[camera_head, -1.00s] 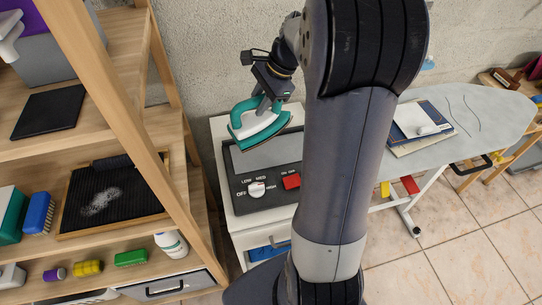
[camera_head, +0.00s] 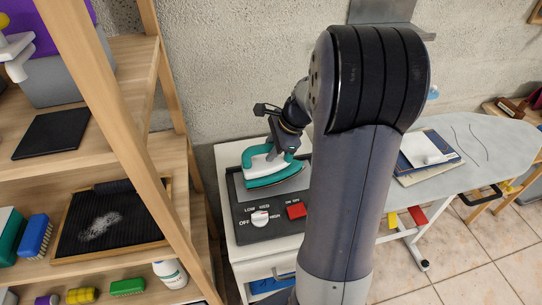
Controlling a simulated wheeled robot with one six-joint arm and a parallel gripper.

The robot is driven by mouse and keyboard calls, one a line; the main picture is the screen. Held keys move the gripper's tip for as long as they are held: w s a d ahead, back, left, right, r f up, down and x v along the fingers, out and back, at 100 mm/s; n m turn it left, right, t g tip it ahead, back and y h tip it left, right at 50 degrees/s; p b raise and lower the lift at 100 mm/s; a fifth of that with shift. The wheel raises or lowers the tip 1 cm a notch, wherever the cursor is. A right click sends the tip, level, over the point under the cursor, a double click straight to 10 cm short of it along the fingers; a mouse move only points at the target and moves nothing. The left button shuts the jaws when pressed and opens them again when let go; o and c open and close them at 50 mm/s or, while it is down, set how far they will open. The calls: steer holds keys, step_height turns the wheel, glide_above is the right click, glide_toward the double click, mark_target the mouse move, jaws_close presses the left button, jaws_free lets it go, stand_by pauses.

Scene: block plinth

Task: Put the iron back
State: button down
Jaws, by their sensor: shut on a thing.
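The iron (camera_head: 272,177) is teal with a white body and lies roughly level over the grey plate (camera_head: 240,190) on the white cabinet, its long side toward the camera. My gripper (camera_head: 284,150) comes down from above and is shut on the iron's handle. The fingertips are partly hidden by the gripper body. I cannot tell whether the iron's sole touches the plate. In front of the plate is a dark panel with a white dial (camera_head: 260,219) and a red switch (camera_head: 296,211).
A wooden shelf (camera_head: 150,140) stands close on the left, with a black pad (camera_head: 50,133), a framed dark mat (camera_head: 105,225) and brushes. An ironing board (camera_head: 478,150) with books (camera_head: 425,160) is at the right. My arm hides the cabinet's right side.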

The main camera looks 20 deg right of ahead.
steer(key=shift+f, duration=1.3)
steer(key=shift+f, duration=0.1)
steer(key=c, duration=1.6)
jaws_free()
steer(key=shift+f, duration=0.15)
steer(key=shift+c, duration=0.2)
steer(key=o, duration=0.5)
steer(key=shift+c, duration=0.2)
steer(key=v, duration=1.2)
steer(key=shift+r, duration=0.2)
